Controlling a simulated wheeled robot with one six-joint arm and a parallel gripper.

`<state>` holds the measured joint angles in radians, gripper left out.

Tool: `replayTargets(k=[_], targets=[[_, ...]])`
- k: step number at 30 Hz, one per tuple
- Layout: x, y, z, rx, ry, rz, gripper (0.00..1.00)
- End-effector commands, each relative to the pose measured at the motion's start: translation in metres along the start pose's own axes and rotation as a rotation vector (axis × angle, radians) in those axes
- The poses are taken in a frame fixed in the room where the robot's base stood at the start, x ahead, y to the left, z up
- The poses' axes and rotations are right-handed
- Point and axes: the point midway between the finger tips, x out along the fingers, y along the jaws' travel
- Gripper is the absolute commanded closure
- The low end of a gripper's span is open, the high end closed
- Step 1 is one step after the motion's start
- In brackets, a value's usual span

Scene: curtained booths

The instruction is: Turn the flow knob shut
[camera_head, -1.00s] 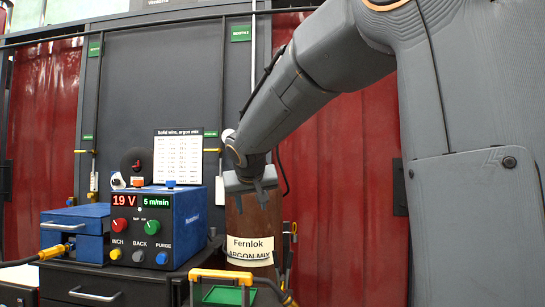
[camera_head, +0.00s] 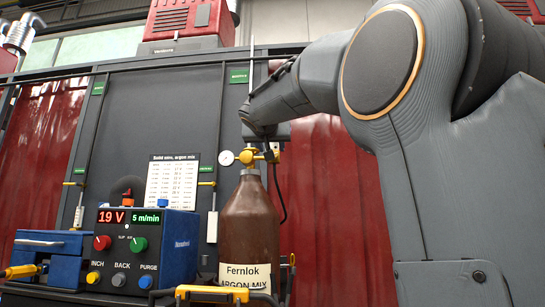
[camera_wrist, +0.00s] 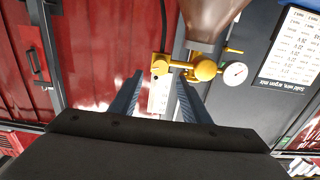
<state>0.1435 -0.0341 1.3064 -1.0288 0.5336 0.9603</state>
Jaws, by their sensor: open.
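A brown gas bottle (camera_head: 249,230) labelled Fernlok argon mix stands upright, with a brass regulator (camera_head: 247,156) and round white gauge (camera_head: 226,158) on top. In the wrist view the scene is upside down: the bottle (camera_wrist: 208,18) is at the top, with the rounded brass body (camera_wrist: 205,69) and gauge (camera_wrist: 236,73) below it. A brass block (camera_wrist: 160,64) with a pale tube (camera_wrist: 158,98) lies left of them. I cannot tell for sure which part is the flow knob. My gripper (camera_wrist: 157,92) is open; the tube shows between its fingers, with no clear contact. In the head view its fingertips are hidden.
A blue welding feeder (camera_head: 150,245) with coloured knobs and a display stands left of the bottle. A yellow-handled rail (camera_head: 215,292) is in front. A chart (camera_head: 172,182) hangs on the grey panel. Red curtains (camera_head: 340,200) are behind. A dark hose hangs beside the bottle.

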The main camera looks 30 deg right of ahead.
Motion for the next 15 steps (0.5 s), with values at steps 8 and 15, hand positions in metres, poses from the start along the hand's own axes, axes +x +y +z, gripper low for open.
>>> replayTargets(k=[8, 15], targets=[[0.043, 0.0, 0.0, -0.001, -0.002, 0.001, 0.57], [0.06, 0.0, 0.001, -0.001, -0.003, 0.0, 0.57]])
